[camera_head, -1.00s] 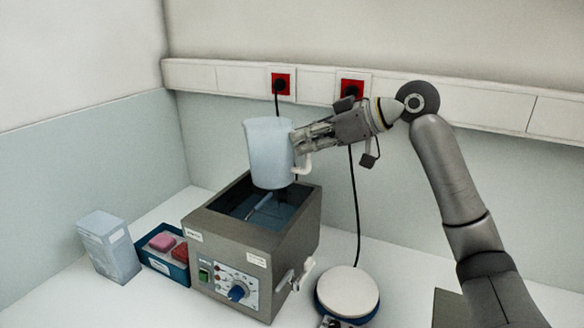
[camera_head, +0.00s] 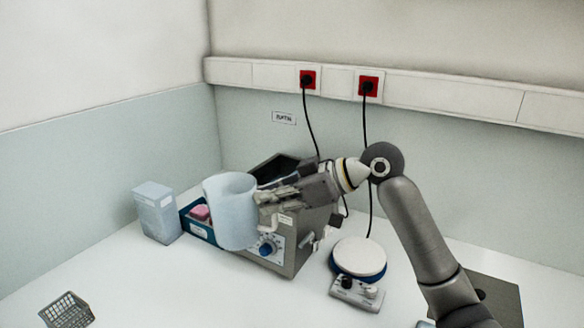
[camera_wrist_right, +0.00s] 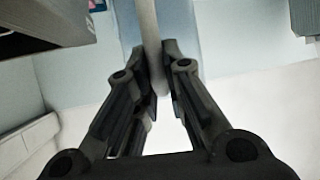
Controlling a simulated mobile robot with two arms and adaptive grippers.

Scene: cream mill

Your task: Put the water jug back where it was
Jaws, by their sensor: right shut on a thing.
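The water jug (camera_head: 230,212) is a pale, translucent, upright vessel in the middle of the head view. My right gripper (camera_head: 268,205) is shut on the jug's handle, at the jug's right side. In the right wrist view the handle (camera_wrist_right: 151,40) runs between the two fingers of the right gripper (camera_wrist_right: 158,85). The jug is held in front of the grey water bath (camera_head: 292,255) and hides part of its front panel and the blue tray behind. My left gripper is not in view.
A pale box (camera_head: 157,213) stands left of the blue tray (camera_head: 199,229) holding a pink item. A hotplate stirrer with a white round top (camera_head: 359,257) stands right of the bath. A dark wire basket (camera_head: 67,311) lies at front left. The front middle counter is clear.

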